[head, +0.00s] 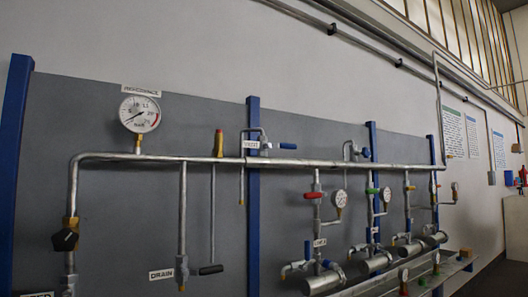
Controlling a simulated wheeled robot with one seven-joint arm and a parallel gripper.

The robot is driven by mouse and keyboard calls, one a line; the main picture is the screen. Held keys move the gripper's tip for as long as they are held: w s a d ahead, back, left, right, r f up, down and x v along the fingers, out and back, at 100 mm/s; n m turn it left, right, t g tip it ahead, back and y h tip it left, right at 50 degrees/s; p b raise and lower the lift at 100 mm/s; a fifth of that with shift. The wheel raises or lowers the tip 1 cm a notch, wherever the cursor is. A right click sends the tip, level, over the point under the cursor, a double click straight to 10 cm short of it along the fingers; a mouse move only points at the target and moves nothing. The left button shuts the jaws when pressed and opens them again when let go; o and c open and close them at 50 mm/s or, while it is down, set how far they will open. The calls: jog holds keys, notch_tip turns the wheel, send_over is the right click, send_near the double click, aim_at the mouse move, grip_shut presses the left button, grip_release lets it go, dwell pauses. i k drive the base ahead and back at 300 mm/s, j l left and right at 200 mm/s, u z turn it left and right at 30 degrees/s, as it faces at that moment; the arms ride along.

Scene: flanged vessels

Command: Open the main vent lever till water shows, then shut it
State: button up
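The main pipe (230,161) runs across a grey panel in the head view. Near its middle is a vent valve with a small white label (251,145) that seems to read VENT. Its blue lever (288,146) points right, roughly level, just above the main pipe. A thin vent tube (242,186) hangs down below the label, with its open end in front of the panel. I see no water at that end, though it is small in the picture. My gripper is not in view.
A gauge (140,113) labelled REFERENCE stands on the main pipe at left. A DRAIN label (161,274) sits beside a lower valve with a black handle (210,269). Blue posts (253,210) cross the panel.

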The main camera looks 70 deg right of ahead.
aim_at(282, 145)
jog(key=z, duration=0.5)
jog(key=l+z, duration=0.15)
jog(key=z, duration=0.35)
jog(key=l+z, duration=0.1)
jog(key=z, duration=0.35)
